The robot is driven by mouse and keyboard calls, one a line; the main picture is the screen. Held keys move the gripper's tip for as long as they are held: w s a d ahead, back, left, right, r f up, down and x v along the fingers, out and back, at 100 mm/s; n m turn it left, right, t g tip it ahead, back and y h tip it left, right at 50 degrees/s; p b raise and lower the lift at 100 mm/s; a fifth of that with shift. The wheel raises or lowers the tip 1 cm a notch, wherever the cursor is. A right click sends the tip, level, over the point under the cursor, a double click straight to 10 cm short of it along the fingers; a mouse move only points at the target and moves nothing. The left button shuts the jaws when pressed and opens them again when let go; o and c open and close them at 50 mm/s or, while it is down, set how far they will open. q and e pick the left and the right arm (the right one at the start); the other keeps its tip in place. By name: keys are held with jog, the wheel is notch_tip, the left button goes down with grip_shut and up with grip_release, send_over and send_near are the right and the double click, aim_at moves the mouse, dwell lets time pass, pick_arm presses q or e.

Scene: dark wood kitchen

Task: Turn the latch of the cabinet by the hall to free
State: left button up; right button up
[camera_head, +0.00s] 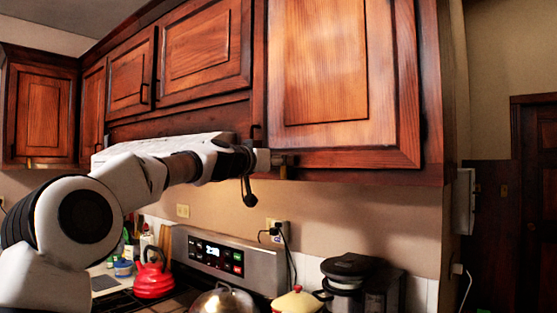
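The cabinet by the hall (325,65) is the large wooden wall cabinet at the right end of the row, and its door looks closed. A small brass-coloured piece that looks like its latch (284,160) sits at the door's lower left corner. My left arm reaches in from the left, and my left gripper (262,161) is at this corner, right up against the latch. The gripper hides part of the latch, so I cannot tell which way it is turned. I cannot tell whether the fingers are open or shut, or touching it. My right gripper is out of view.
Below are a stove with a lit control panel (215,256), a red kettle (154,277), a metal lid (224,301), a yellow-lidded pot (297,301) and a black appliance (347,270). More closed cabinets (205,50) run to the left. The air before the right door is clear.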

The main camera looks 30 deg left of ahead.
pick_arm(q)
jog(key=shift+s, duration=0.1)
grip_shut()
jog(key=shift+a+n, duration=0.15)
jog(key=shift+n, duration=0.15)
jog(key=a+f+n, duration=0.1)
jog(key=n, duration=0.4)
jog(key=a+f+n, duration=0.1)
jog(key=n, duration=0.5)
jog(key=a+f+n, duration=0.1)
jog(key=n, duration=0.5)
jog(key=shift+a+f, duration=0.25)
jog(key=shift+f, duration=0.1)
jog(key=shift+n, duration=0.3)
